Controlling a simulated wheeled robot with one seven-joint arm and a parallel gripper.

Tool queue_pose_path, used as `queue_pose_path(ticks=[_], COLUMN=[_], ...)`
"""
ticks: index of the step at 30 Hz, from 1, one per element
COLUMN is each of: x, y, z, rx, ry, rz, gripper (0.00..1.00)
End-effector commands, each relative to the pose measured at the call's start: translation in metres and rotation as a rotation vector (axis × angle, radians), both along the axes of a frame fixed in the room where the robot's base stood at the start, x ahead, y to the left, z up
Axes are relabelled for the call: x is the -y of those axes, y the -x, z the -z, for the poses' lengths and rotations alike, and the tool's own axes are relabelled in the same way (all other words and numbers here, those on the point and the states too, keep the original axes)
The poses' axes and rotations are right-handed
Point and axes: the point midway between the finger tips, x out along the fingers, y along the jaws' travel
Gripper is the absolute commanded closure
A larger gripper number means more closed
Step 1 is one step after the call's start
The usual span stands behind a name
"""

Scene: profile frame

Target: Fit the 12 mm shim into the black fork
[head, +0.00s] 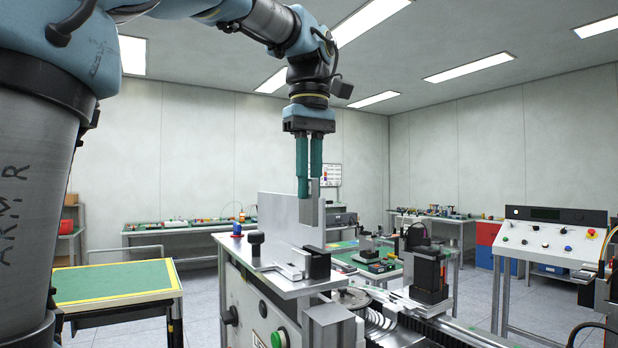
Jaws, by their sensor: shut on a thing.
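My gripper (309,188) points straight down, its two green fingers close together. It is shut on a thin grey plate, seemingly the shim (308,212), which hangs upright below the fingertips. The shim is in front of a larger pale upright panel (280,220) on the machine top. Below the shim, a small black block (317,264) sits at the front edge of the machine top; it may be the black fork, but no slot can be made out. The shim appears above this block and apart from it. The marked size of the shim cannot be read.
The machine top (285,284) also carries a black knob (256,240) and metal clamp parts. A taller black unit (430,275) stands to the right on a rail. A green-topped table (115,281) is at left, and a control console (550,240) at right. Air around the gripper looks clear.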

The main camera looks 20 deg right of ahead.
Motion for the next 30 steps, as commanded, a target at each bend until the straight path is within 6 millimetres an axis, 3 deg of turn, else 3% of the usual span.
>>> queue_pose_path(ticks=[3, 10, 30], x=[0.000, 0.000, 0.000], y=[0.000, 0.000, 0.000], z=[0.016, 0.031, 0.033], rx=[-0.001, 0.000, 0.000], ry=[-0.001, 0.001, 0.000], rz=[0.000, 0.000, 0.000], gripper=[1.00, 1.00, 1.00])
